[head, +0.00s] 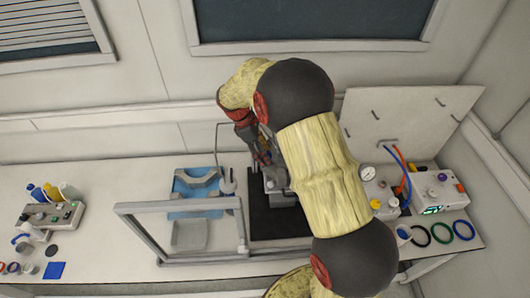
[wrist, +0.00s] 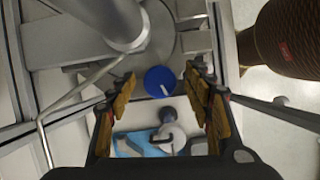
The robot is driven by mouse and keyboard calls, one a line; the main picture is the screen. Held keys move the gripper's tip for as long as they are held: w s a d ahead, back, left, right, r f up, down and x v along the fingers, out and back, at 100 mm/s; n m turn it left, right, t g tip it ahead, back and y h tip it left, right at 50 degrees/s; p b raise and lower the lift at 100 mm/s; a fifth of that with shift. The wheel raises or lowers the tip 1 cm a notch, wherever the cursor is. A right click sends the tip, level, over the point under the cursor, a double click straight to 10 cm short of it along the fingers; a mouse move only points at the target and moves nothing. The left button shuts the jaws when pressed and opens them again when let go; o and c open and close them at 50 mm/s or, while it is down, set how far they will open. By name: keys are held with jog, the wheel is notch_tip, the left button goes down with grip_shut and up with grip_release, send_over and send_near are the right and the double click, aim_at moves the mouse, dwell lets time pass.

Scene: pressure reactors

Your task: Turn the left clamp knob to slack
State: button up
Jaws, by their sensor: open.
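In the wrist view a round blue knob (wrist: 160,81) with a white pointer mark shows between my fingertips, next to a grey metal cylinder of the reactor (wrist: 120,20). I take it for the left clamp knob. My gripper (wrist: 162,87) is open, with one finger on either side of the knob in the picture; I cannot tell whether the pads are level with it or short of it, and I see no contact. In the head view my gripper (head: 261,155) is over the reactor (head: 276,184), and my arm hides much of it and the knob.
A clear framed shield (head: 185,226) stands at the front, left of the dark mat (head: 262,220). A blue tray (head: 192,185) lies behind it. A bent metal tube (wrist: 75,100) runs left of my fingers. A control box (head: 436,191) and coloured rings (head: 442,232) are at the right.

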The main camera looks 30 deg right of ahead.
jog(key=shift+c, duration=1)
jog(key=c, duration=1)
jog(key=shift+o, duration=0.2)
jog(key=shift+n, duration=0.4)
jog(key=n+t+p, duration=0.1)
jog(key=n, duration=0.2)
jog(key=shift+s+h, duration=0.1)
jog(key=shift+h, duration=0.2)
jog(key=n+t+p, duration=0.1)
jog(key=n, duration=0.2)
jog(key=shift+r+n+t, duration=0.1)
jog(key=shift+n+t, duration=0.2)
jog(key=shift+t, duration=0.1)
jog(key=n+p, duration=0.1)
jog(key=n, duration=0.1)
jog(key=n+t+p, duration=0.1)
jog(key=n+p, duration=0.1)
jog(key=shift+s+t, duration=0.1)
jog(key=shift+t, duration=0.2)
jog(key=shift+n+t+y+p, duration=0.3)
jog(key=shift+n+y+p, duration=0.2)
jog(key=shift+n+p, duration=0.6)
